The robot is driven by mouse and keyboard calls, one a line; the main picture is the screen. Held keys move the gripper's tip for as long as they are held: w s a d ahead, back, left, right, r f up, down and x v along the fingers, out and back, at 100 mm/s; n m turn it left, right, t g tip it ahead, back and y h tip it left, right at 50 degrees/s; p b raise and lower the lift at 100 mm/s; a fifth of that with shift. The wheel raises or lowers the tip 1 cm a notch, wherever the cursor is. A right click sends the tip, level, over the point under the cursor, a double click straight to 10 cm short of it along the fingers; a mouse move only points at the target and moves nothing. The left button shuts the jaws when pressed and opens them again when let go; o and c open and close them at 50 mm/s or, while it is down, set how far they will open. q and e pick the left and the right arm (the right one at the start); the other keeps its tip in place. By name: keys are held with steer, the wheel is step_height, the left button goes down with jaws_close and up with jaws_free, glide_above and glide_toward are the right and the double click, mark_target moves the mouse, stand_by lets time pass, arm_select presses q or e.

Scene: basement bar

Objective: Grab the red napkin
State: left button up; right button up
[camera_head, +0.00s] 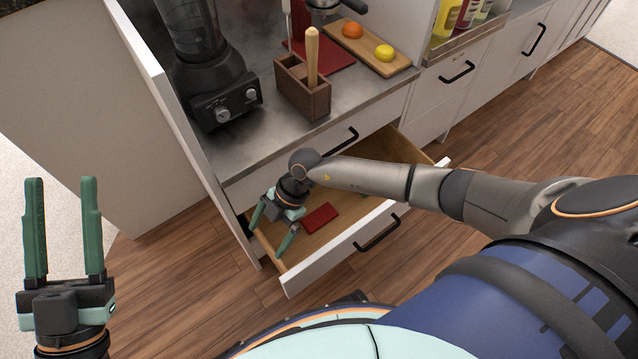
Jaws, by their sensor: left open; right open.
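The red napkin (320,217) lies flat and folded on the floor of an open wooden drawer (345,236). My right gripper (268,243) reaches down at the drawer's left end, with its fingers apart and nothing seen between them. It is to the left of the napkin and seems a little above the drawer floor. My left gripper (64,232) is at the far left of the view, pointing up, open and empty, away from the drawer.
A black blender (215,90), a wooden caddy (301,90), a red mat (326,60) and a cutting board (372,50) with an orange and a lemon stand on the counter. The drawer's white front has a black handle (377,234). Wooden floor lies clear at right.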

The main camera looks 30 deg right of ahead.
steer(key=w+d+f+m+h+b, duration=0.1)
steer(key=w+d+f+h+b, duration=0.15)
steer(key=d, duration=0.45)
steer(key=w+d+f+m+h+b, duration=0.1)
steer(key=w+d+f+h, duration=0.25)
steer(key=d, duration=0.35)
steer(key=b, duration=0.3)
glide_above(310, 222)
steer(key=shift+t, duration=0.4)
steer(key=f, duration=0.4)
steer(key=shift+s+d+f, duration=0.15)
steer(key=shift+s+f, duration=0.05)
steer(key=shift+f, duration=0.7)
step_height(310, 222, down, 5)
steer(key=b, duration=0.3)
steer(key=shift+w+b, duration=0.15)
steer(key=shift+b, duration=0.25)
arm_select(q)
steer(key=s+d+f+m+h, duration=0.1)
steer(key=s+f+m+h, duration=0.2)
steer(key=f, duration=0.4)
steer(key=shift+d+g+h, duration=0.3)
steer(key=shift+h, duration=0.1)
steer(key=shift+s, duration=0.1)
arm_select(e)
steer(key=c, duration=1.3)
steer(key=shift+c, duration=0.2)
